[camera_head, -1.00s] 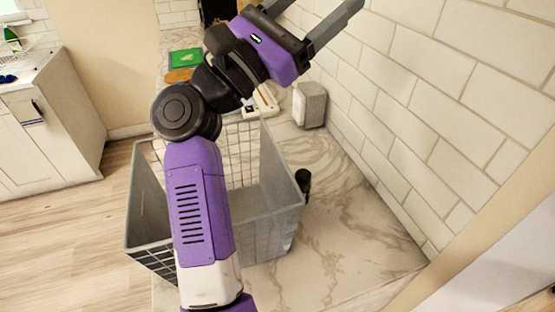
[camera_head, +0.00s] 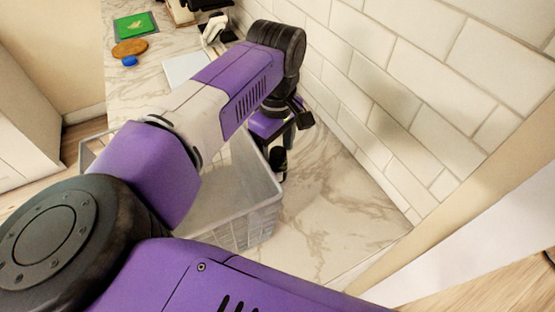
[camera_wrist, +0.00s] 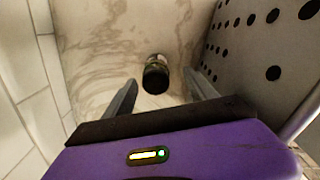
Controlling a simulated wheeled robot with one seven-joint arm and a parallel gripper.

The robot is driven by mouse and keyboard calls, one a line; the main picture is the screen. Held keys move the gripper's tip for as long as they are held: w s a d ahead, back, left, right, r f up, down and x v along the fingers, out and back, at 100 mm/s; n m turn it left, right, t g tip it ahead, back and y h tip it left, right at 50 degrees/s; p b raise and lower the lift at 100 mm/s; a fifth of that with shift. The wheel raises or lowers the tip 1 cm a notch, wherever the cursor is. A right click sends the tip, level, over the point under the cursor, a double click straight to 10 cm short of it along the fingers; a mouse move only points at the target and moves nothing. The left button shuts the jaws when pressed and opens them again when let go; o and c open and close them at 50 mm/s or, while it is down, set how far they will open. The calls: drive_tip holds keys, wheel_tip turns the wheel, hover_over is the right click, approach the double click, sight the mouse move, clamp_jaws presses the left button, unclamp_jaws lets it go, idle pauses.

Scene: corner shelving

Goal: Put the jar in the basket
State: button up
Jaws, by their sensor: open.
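The small dark jar (camera_head: 277,160) stands on the marble counter, close to the far right side of the grey basket (camera_head: 245,228). In the wrist view the jar (camera_wrist: 156,78) is near the middle, seen from above. My gripper (camera_head: 287,146) points down over the jar. In the wrist view my gripper (camera_wrist: 160,82) is open, with one finger on each side of the jar and nothing held. The basket's perforated wall (camera_wrist: 250,45) is close to the right finger. My arm hides part of the basket in the head view.
The white tiled wall (camera_head: 400,90) runs along the right of the counter. A green board (camera_head: 136,26), a round brown board (camera_head: 129,48) and a blue item (camera_head: 129,61) lie at the back left. The marble counter (camera_head: 335,190) is clear right of the basket.

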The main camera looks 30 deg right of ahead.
sight(280, 167)
drive_tip(key=f, duration=0.2)
drive_tip(key=f+p, duration=0.1)
drive_tip(key=f, duration=0.1)
drive_tip(key=f+p, duration=0.1)
drive_tip(key=f, duration=0.1)
drive_tip(key=shift+s+d+f, duration=0.1)
drive_tip(key=shift+d+f, duration=0.05)
drive_tip(key=shift+d, duration=0.25)
drive_tip(key=shift+f, duration=0.45)
clamp_jaws()
